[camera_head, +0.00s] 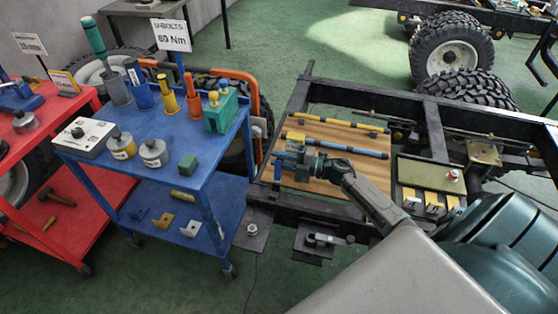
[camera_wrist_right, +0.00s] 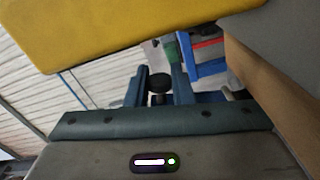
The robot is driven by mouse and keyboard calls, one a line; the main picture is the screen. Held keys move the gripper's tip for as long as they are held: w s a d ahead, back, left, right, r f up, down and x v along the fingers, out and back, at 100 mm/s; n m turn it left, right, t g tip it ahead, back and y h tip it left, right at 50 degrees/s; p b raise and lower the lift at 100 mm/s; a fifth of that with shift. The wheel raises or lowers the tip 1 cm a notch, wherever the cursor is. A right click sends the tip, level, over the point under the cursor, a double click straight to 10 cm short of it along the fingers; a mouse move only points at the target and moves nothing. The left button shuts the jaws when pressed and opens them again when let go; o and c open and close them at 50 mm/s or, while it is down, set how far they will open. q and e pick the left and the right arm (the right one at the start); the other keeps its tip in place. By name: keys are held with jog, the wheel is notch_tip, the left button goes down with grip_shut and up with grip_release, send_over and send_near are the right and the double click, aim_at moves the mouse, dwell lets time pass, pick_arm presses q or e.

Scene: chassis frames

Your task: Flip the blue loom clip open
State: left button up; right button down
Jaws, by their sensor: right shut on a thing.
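My right gripper (camera_head: 283,162) is low over the left part of the wooden board (camera_head: 325,180), its fingers pointing left. In the right wrist view its two blue fingers (camera_wrist_right: 159,86) stand on either side of a small dark round knob (camera_wrist_right: 159,82) and are shut on it. It appears to be part of the blue loom clip; the gripper hides most of the clip in the head view, and I cannot tell its lid angle. My left gripper is not in view.
Dark looms with yellow (camera_head: 340,122) and blue (camera_head: 370,153) bands run across the board. A black chassis frame (camera_head: 435,130) surrounds it. A blue cart (camera_head: 150,165) with tools stands left, close to the frame.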

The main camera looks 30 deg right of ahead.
jog(key=shift+w+d+f+m, duration=0.1)
jog(key=shift+d+m, duration=0.05)
jog(key=shift+m, duration=0.25)
jog(key=c, duration=1.3)
grip_release()
jog(key=b+v, duration=0.2)
jog(key=v, duration=0.8)
jog(key=shift+f+b, duration=0.15)
jog(key=shift+b, duration=0.15)
jog(key=shift+s+d, duration=0.25)
jog(key=shift+d, duration=0.05)
